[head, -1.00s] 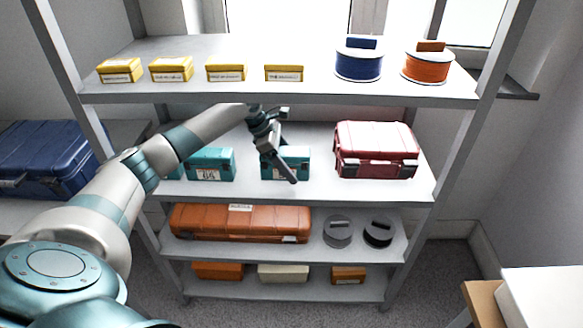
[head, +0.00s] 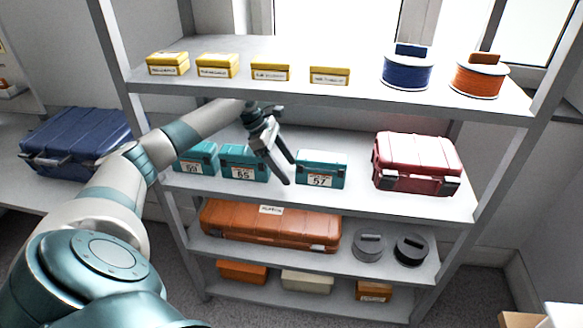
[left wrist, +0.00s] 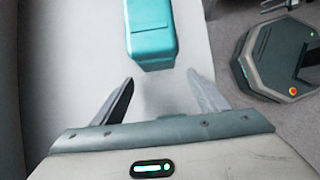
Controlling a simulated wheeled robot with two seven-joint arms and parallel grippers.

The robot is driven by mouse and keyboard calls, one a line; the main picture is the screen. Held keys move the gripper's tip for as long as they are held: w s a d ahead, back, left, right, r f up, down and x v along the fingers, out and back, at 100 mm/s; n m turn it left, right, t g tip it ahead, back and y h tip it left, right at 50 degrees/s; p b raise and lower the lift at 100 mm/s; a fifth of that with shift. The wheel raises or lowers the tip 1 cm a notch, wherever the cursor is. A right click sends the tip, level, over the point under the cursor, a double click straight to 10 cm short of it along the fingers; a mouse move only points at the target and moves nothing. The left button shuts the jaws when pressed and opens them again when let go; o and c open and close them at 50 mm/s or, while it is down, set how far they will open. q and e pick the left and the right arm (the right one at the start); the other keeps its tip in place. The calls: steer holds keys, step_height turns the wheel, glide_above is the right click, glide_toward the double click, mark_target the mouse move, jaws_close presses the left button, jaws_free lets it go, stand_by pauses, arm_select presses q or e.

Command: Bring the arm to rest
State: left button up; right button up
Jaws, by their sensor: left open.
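My left arm (head: 125,180) reaches from the lower left up to the shelf rack. My left gripper (head: 286,172) is in front of the second shelf, between two teal boxes, with its fingers pointing down. It is open and empty. In the left wrist view its fingers (left wrist: 160,100) are spread apart, with a teal box (left wrist: 150,30) ahead of them, not between them. The teal box labelled 57 (head: 321,170) is to the gripper's right. Another teal box (head: 243,163) is to its left, and a third (head: 197,158) is farther left. My right gripper is not in view.
The rack's top shelf (head: 300,95) holds small yellow boxes and blue and orange spools. A red case (head: 417,163) stands right of the teal boxes. An orange case (head: 270,226) and dark discs lie below. A blue case (head: 75,142) is at far left.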

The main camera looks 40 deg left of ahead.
mark_target(327, 172)
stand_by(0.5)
arm_select(q)
steer(key=shift+w+d, duration=0.4)
steer(key=shift+d, duration=0.3)
steer(key=w+d, duration=0.1)
steer(key=d, duration=0.1)
steer(key=w+d+p, duration=0.1)
steer(key=d, duration=0.1)
steer(key=w+d, duration=0.2)
steer(key=shift+d+p, duration=0.2)
steer(key=shift+p, duration=0.2)
steer(key=shift+w+d, duration=0.5)
steer(key=shift+d, duration=0.4)
steer(key=shift+w+d+f+p, duration=0.35)
steer(key=shift+d+f+p, duration=0.05)
steer(key=shift+d, duration=0.1)
steer(key=shift+f, duration=0.1)
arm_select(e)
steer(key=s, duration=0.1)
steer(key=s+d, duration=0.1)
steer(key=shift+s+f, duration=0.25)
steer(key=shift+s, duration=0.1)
